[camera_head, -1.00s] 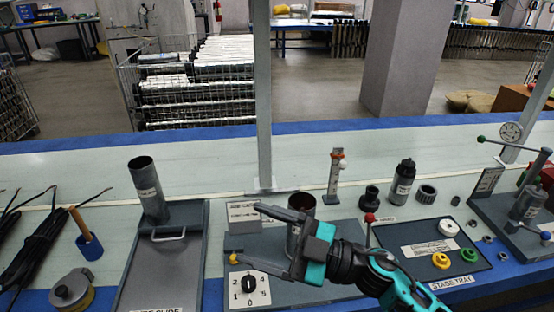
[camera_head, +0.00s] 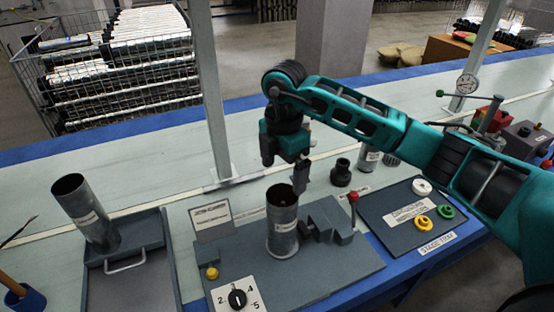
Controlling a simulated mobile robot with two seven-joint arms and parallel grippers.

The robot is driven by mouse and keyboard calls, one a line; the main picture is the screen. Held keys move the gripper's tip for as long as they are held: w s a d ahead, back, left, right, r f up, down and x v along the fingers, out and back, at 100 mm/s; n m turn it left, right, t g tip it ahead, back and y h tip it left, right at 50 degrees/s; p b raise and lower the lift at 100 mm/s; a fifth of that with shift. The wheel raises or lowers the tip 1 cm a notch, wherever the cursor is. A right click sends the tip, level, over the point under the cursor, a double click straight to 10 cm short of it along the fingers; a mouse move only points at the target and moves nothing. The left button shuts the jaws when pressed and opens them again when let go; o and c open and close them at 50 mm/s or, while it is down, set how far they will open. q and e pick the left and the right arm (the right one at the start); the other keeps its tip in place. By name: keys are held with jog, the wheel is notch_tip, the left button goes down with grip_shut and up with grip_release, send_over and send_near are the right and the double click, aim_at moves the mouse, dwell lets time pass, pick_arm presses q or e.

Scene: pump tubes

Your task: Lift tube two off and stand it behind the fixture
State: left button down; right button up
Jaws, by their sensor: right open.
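A grey metal tube (camera_head: 283,232) with a dark open top and a pale label stands upright on the fixture plate (camera_head: 335,272). The label is too small to read, so I cannot tell its number. My right gripper (camera_head: 288,172) points down just above and behind this tube's rim, apart from it as far as I can see. It is open and holds nothing visible; one finger shows clearly, the other is partly hidden. A second labelled tube (camera_head: 84,212) leans in the tray at the left. My left gripper is not in view.
A dial plate (camera_head: 237,291) and a small yellow knob (camera_head: 212,273) are at the fixture's front left. A red-topped lever (camera_head: 353,197) stands at its right. The stage tray (camera_head: 385,222) holds rings. An upright post (camera_head: 214,110) rises behind; the bench left of it is clear.

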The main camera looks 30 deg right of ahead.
aim_at(282, 202)
notch_tip(282, 202, down, 11)
jog(key=shift+r+b, duration=0.1)
jog(key=shift+b, duration=0.25)
jog(key=shift+c, duration=1.4)
jog(key=c, duration=0.9)
jog(key=o, duration=0.8)
jog(key=shift+c, duration=0.2)
jog(key=c, duration=0.7)
jog(key=shift+w+r+p, duration=0.1)
jog(key=shift+r+p, duration=0.45)
jog(key=shift+r, duration=0.1)
